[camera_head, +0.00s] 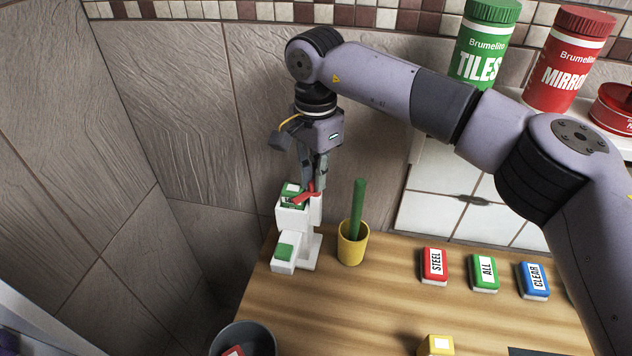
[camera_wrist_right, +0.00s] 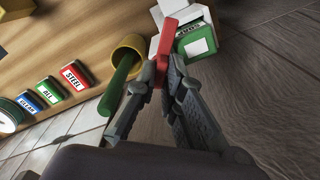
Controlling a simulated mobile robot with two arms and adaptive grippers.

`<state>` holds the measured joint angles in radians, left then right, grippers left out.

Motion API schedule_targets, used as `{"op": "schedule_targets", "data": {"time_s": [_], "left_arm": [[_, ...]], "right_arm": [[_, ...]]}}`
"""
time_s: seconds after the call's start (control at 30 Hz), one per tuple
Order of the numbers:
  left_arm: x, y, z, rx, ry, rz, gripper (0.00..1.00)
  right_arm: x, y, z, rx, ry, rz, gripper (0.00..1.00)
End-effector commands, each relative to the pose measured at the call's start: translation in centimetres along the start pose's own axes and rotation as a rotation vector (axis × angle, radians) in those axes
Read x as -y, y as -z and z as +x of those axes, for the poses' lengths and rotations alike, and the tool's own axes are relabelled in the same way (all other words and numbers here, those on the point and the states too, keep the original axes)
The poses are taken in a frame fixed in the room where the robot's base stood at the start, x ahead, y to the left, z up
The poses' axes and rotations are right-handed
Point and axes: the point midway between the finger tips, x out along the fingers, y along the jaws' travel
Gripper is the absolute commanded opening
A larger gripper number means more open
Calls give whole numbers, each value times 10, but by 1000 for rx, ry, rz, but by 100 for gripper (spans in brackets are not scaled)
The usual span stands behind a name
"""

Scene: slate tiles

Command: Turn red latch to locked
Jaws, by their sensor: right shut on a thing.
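The red latch (camera_head: 305,196) is a small red lever on the upper part of a white stand (camera_head: 294,218) at the table's left back edge. In the right wrist view the red latch (camera_wrist_right: 163,42) runs up from between my fingertips, beside a green and white block (camera_wrist_right: 192,38). My right gripper (camera_head: 313,186) points down from above and is shut on the latch; it also shows in the right wrist view (camera_wrist_right: 163,80). The fingers hide part of the latch, and I cannot read a locked mark. My left gripper is not in view.
A yellow cup (camera_head: 353,245) with a green stick (camera_head: 357,208) stands close right of the stand. Red STEEL (camera_head: 434,265), green ALL (camera_head: 484,272) and blue CLEAR (camera_head: 534,280) blocks lie farther right. A dark round container (camera_head: 245,338) is at the front left. The middle wood is clear.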

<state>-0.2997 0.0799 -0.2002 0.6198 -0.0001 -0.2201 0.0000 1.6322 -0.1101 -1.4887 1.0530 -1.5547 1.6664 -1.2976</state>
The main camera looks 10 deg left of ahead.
Motion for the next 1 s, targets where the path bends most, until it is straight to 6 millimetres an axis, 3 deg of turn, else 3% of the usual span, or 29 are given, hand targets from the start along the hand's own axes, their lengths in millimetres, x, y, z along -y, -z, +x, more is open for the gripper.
{"op": "schedule_targets", "data": {"time_s": [0.6,1.0], "left_arm": [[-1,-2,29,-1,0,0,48],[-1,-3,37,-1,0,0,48]], "right_arm": [[0,0,0,-1,3,577,0],[1,0,-1,0,3,831,0]]}}
